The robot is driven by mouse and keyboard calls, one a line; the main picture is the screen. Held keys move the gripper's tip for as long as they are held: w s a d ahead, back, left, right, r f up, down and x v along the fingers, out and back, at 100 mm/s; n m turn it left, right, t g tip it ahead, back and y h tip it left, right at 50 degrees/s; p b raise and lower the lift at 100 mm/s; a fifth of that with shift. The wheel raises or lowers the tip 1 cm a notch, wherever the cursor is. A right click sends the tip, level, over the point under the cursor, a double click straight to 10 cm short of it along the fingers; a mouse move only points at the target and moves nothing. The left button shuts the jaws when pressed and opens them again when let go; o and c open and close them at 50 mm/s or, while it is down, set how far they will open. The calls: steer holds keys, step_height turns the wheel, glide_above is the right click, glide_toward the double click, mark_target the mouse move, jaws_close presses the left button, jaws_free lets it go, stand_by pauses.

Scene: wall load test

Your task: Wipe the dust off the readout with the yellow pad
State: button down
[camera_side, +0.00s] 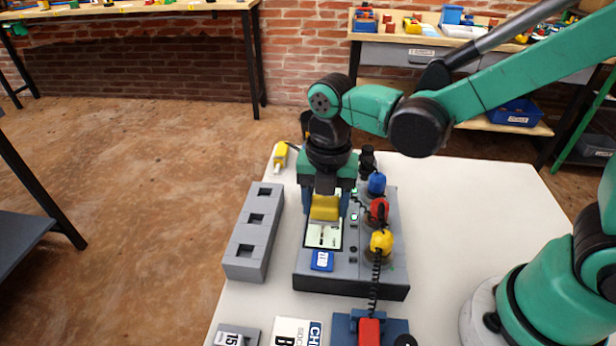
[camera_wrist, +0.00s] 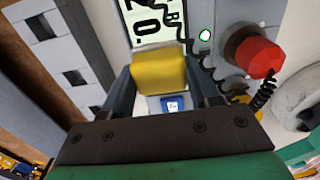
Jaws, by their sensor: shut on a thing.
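The yellow pad (camera_side: 324,208) is held between the fingers of my gripper (camera_side: 328,204), which is shut on it. In the wrist view the pad (camera_wrist: 158,75) sits between the two dark fingers of my gripper (camera_wrist: 160,85). The readout (camera_side: 323,233) is a pale screen on the grey panel, with dark marks on it. The readout also shows beyond the pad in the wrist view (camera_wrist: 152,22), with large dark characters. I cannot make out dust.
A blue tag (camera_side: 322,261) lies below the readout. A grey slotted block (camera_side: 246,263) stands left.

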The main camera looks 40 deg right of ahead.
steer(key=shift+s+a+f, duration=0.25)
steer(key=shift+s+a, duration=0.25)
steer(key=shift+s+a+f, duration=0.2)
steer(key=shift+s+a, duration=0.25)
steer(key=shift+a, duration=0.05)
steer(key=shift+s+a+r, duration=0.1)
steer(key=shift+s+a, duration=0.15)
steer(key=shift+s, duration=0.05)
steer(key=shift+s+a, duration=0.15)
steer(key=shift+a, duration=0.05)
steer(key=w+d, duration=0.2)
steer(key=d, duration=0.1)
steer(key=shift+w, duration=0.4)
steer(key=shift+r, duration=3.9)
steer(key=shift+a, duration=0.1)
steer(key=a+r, duration=0.4)
steer(key=a, duration=0.5)
step_height(320, 180, up, 3)
glide_above(249, 306)
step_height(249, 306, down, 19)
steer(key=shift+f, duration=0.2)
